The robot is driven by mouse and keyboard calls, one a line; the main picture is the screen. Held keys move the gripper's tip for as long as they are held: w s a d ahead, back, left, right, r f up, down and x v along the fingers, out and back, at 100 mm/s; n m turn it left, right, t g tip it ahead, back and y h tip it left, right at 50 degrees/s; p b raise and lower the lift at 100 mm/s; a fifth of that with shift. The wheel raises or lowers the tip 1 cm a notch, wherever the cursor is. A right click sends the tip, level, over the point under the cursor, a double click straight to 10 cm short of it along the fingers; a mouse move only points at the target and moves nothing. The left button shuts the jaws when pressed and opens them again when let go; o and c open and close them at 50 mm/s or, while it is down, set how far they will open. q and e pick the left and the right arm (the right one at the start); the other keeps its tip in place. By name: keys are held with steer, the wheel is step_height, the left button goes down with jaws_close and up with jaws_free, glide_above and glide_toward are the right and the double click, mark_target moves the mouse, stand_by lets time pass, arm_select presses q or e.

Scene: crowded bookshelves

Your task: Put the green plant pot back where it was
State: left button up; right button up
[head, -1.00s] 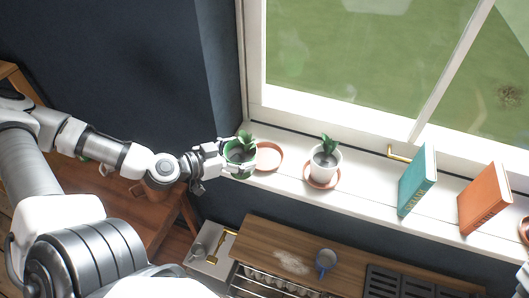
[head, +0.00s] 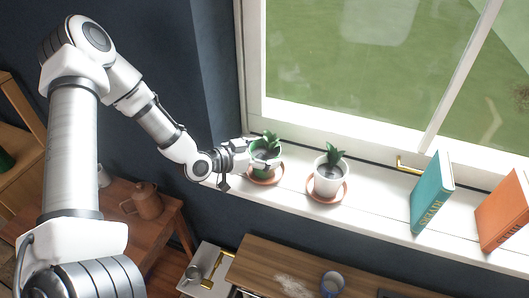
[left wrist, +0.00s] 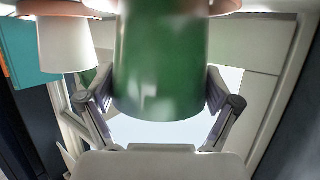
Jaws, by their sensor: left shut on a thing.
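The green plant pot (head: 264,153), with a small leafy plant, is held upright at the left end of the white windowsill. My left gripper (head: 254,157) is shut on it from the left side. A terracotta saucer (head: 276,178) shows around and below the pot's lower part; whether the pot rests on it or hangs just above is unclear. In the left wrist view the green pot (left wrist: 160,65) fills the middle between both fingers, with part of a terracotta saucer at the top edge. My right gripper is not in view.
A white pot (head: 328,180) with a plant stands on its own terracotta saucer (head: 343,192) close to the right. A teal book (head: 432,197) and an orange book (head: 503,210) stand further right. The window frame borders the sill behind.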

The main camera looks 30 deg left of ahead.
arm_select(q)
steer(key=shift+s+f, duration=0.1)
steer(key=shift+f, duration=0.05)
steer(key=o, duration=1.3)
steer(key=shift+o, duration=0.2)
